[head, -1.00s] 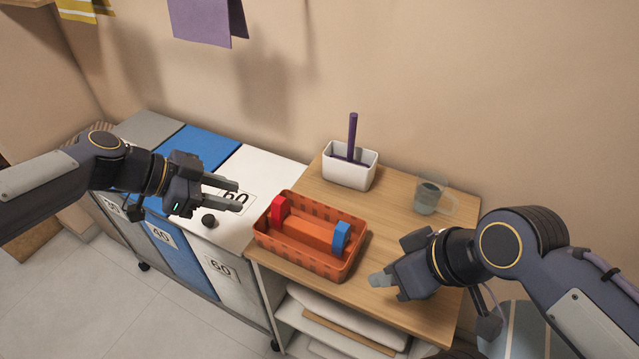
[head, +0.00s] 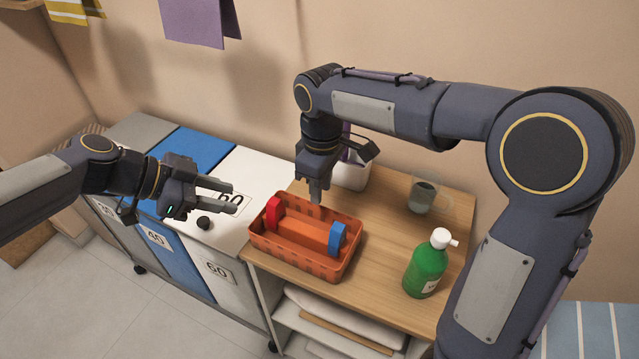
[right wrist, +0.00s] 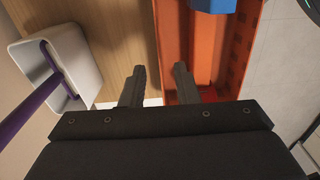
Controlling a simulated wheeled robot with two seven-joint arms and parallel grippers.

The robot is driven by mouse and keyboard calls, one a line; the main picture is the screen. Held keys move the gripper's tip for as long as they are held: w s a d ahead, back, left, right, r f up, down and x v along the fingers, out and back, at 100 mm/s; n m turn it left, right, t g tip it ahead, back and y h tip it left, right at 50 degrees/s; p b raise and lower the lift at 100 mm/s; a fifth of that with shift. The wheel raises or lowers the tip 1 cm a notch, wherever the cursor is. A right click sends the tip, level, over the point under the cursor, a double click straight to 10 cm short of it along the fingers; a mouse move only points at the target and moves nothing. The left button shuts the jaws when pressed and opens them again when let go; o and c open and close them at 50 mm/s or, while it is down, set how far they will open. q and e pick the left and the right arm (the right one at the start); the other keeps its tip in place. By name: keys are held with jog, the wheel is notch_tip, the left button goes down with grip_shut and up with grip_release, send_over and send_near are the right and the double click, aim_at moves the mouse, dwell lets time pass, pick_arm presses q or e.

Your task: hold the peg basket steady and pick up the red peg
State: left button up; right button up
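The orange peg basket (head: 300,262) stands on the wooden table. The red peg (head: 272,214) is upright inside its left end; in the right wrist view a bit of red (right wrist: 208,96) shows, mostly hidden behind my gripper body. A blue peg (head: 337,238) is at the basket's right end. My left gripper (head: 236,196) is open and empty, left of the basket and apart from it. My right gripper (head: 317,197) points down above the basket's far rim; in the right wrist view its fingers (right wrist: 159,70) are apart with nothing visible between them but the rim area.
A white holder (head: 352,175) with a purple stick stands behind my right gripper. A clear cup (head: 422,196) and a green bottle (head: 426,264) stand at the table's right. Coloured bins, with a white lid (head: 250,168), adjoin the table's left.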

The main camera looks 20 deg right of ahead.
aim_at(319, 221)
jog(key=shift+w+a+f, duration=0.1)
jog(key=shift+w+f, duration=0.05)
jog(key=shift+f, duration=0.15)
notch_tip(319, 221, down, 7)
jog(key=shift+f, duration=0.2)
grip_shut()
dwell(0.4)
